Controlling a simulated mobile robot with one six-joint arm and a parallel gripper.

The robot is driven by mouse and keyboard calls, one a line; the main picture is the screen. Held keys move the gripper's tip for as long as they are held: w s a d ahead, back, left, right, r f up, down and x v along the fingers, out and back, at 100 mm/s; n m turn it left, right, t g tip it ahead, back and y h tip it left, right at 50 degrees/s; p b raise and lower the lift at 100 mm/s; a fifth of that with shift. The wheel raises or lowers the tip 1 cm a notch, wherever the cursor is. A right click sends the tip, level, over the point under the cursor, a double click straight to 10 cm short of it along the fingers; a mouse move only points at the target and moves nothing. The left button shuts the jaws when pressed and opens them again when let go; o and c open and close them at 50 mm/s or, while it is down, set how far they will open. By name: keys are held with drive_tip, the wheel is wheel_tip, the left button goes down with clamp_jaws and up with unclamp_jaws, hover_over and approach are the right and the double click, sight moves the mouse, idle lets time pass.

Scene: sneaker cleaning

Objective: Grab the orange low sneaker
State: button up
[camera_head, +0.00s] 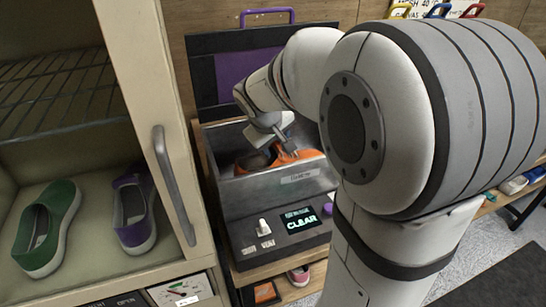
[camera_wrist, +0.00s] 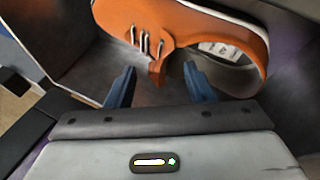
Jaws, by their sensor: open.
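The orange low sneaker (camera_head: 297,158) lies inside an open-topped grey machine bin (camera_head: 233,191) in the head view, partly hidden by my gripper and the bin's front wall. In the wrist view the orange sneaker (camera_wrist: 190,28) shows its laces, tongue and white-edged opening across the top. My gripper (camera_wrist: 158,84) is open, with its two blue fingers apart below the sneaker's tongue and opening. In the head view my gripper (camera_head: 278,143) reaches down into the bin at the sneaker. Whether the fingers touch the sneaker I cannot tell.
The machine's panel has a screen (camera_head: 300,221) reading "CLEAR". Its raised purple-windowed lid (camera_head: 240,68) stands behind. At left, an open cabinet holds a green shoe (camera_head: 47,228) and a purple shoe (camera_head: 134,213); its door handle (camera_head: 174,185) sticks out. More shoes (camera_head: 514,185) sit on a right-hand rack.

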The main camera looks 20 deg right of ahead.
drive_tip(key=shift+x, duration=0.85)
drive_tip(key=shift+c, duration=0.2)
clamp_jaws()
